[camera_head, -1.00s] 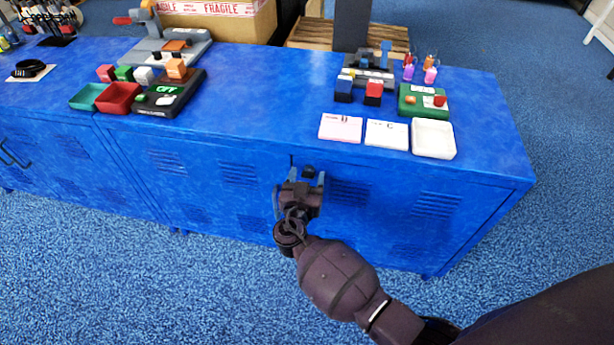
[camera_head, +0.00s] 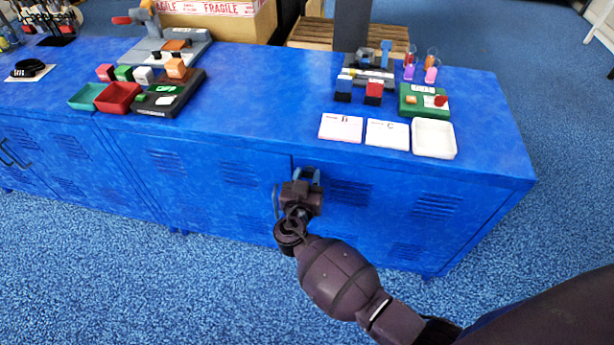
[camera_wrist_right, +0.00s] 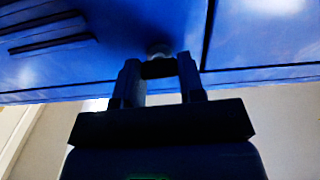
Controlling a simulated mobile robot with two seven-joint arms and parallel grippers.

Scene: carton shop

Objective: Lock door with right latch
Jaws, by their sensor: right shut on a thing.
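The blue cabinet has a left door (camera_head: 215,200) and a right door (camera_head: 385,215) on its front, both looking closed. My right gripper (camera_head: 308,176) is at the seam between them, near the top edge. It is shut on the small dark latch, which the fingers hide in the head view. In the right wrist view the gripper (camera_wrist_right: 158,72) has its two fingers either side of the dark latch (camera_wrist_right: 158,68), with a paler round part behind it against the blue door. The latch's exact turn angle cannot be told. My left gripper is not in view.
The blue cabinet top (camera_head: 265,90) carries cards (camera_head: 341,128), a white tray (camera_head: 433,139), a green box (camera_head: 423,100) and red and teal bins (camera_head: 118,98). A cardboard box (camera_head: 225,25) stands behind. The blue carpet (camera_head: 150,280) in front is clear.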

